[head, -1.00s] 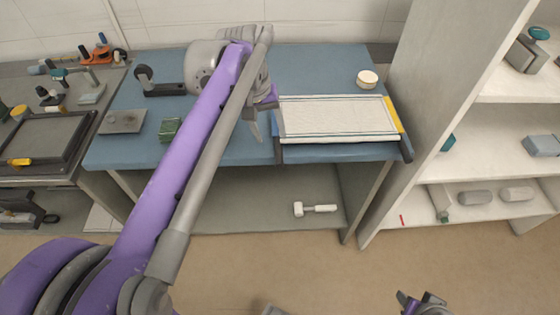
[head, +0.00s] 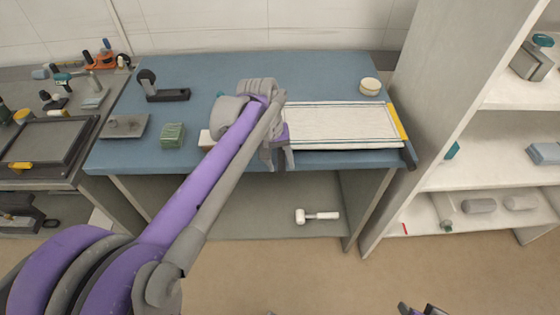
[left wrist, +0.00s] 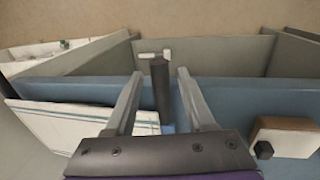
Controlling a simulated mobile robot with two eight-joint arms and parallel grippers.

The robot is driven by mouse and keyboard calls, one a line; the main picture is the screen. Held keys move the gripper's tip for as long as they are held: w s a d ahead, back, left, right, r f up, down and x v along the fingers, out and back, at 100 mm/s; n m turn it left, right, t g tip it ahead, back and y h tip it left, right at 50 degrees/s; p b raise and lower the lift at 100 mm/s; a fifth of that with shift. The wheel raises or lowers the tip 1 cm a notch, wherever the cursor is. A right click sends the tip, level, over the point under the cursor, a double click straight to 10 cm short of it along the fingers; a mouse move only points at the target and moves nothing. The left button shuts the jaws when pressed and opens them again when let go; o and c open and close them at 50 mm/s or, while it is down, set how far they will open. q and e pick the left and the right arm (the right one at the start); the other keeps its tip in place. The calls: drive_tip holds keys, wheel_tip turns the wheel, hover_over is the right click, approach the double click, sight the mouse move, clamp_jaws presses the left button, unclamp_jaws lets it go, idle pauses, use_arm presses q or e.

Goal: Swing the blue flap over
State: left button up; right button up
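The ironing board (head: 340,124), a white padded panel with blue lines, lies flat on the blue table. It has a yellow strip (head: 398,122) and a dark handle (head: 409,156) at its right end. I cannot pick out a separate blue flap from the blue around the pad. My left gripper (head: 279,160) points down at the board's left front corner, covering it. In the left wrist view its fingers (left wrist: 160,105) are apart, with a dark upright bar (left wrist: 161,92) between them and visible gaps on both sides. My right gripper (head: 421,309) shows only partly at the bottom edge.
A block with a dark knob (left wrist: 285,138) stands close beside my left gripper. A green block (head: 172,136), a grey plate (head: 124,126) and a black stand (head: 165,94) are further left. A round tin (head: 370,86) stands behind the board. A white mallet (head: 317,216) lies on the lower shelf.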

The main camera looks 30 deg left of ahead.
use_arm(q)
clamp_jaws()
idle(1.2)
